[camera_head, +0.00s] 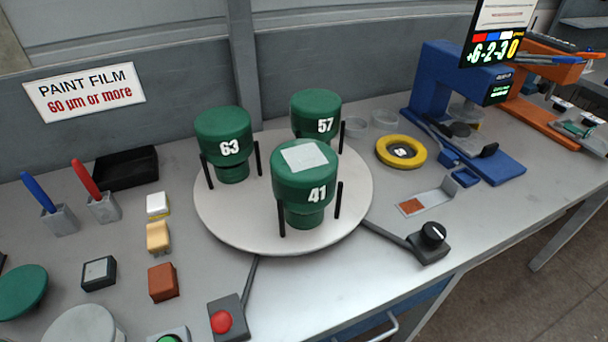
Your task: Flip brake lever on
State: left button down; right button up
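A dark box with a round black knob (433,235) sits right of the turntable, near the table's front edge. The knob has a white mark, and a dark bar joins its box to the turntable (330,235). It may be the brake lever; no label shows. A second dark box with a red button (221,322) stands at the front, also joined to the turntable by a bar. The turntable carries green cylinders numbered 63 (222,135), 57 (314,112) and 41 (304,180). A pale square lies on top of 41. Neither of my grippers is in view.
A yellow ring (401,152) and a blue press-like stand (440,85) are at the right. At the left are pen holders, a black tray (125,168), small blocks (163,282) and a green disc (22,292). The tabletop around the knob box is mostly clear.

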aim_at(222, 321)
jog(key=u, duration=0.8)
